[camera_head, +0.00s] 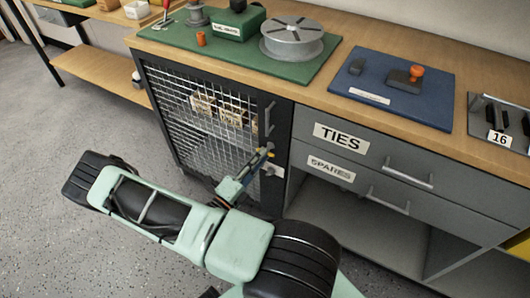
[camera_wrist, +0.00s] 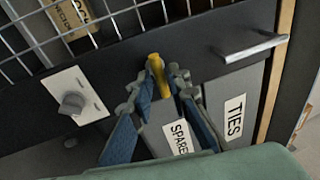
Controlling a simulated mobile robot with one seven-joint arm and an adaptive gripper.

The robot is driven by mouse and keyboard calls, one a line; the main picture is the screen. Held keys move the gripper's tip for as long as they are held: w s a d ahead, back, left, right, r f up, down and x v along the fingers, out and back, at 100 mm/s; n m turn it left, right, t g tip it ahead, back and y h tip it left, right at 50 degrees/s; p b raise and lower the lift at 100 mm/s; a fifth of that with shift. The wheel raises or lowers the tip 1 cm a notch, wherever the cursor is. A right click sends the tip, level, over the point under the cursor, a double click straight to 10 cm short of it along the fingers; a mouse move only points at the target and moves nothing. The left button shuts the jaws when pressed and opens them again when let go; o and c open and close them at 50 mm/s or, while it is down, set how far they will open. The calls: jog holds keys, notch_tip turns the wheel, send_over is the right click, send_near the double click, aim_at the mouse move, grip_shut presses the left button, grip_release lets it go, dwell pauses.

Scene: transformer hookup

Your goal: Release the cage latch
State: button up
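The cage door (camera_head: 200,118) is a dark frame with wire mesh, and it looks closed at the left end of the bench. A small yellow latch piece (camera_wrist: 156,68) stands out from its dark frame in the wrist view. My gripper (camera_head: 266,152) is at the door's right edge, below the vertical handle (camera_head: 269,118). In the wrist view its two fingertips (camera_wrist: 163,86) stand apart, one on each side of the yellow piece. I cannot tell whether they touch it. A light plate with a grey knob (camera_wrist: 72,103) is to the left of the fingers there.
Labelled boxes (camera_head: 203,104) sit behind the mesh. The TIES drawer (camera_head: 395,164) and SPARES drawer (camera_head: 365,190) are right of the cage, with protruding handles. On the bench above are a green mat (camera_head: 175,42) with a grey spool (camera_head: 292,38) and a blue mat (camera_head: 425,105).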

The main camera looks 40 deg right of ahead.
jog(key=v, duration=0.9)
jog(key=shift+a, duration=0.25)
jog(key=shift+s, duration=0.1)
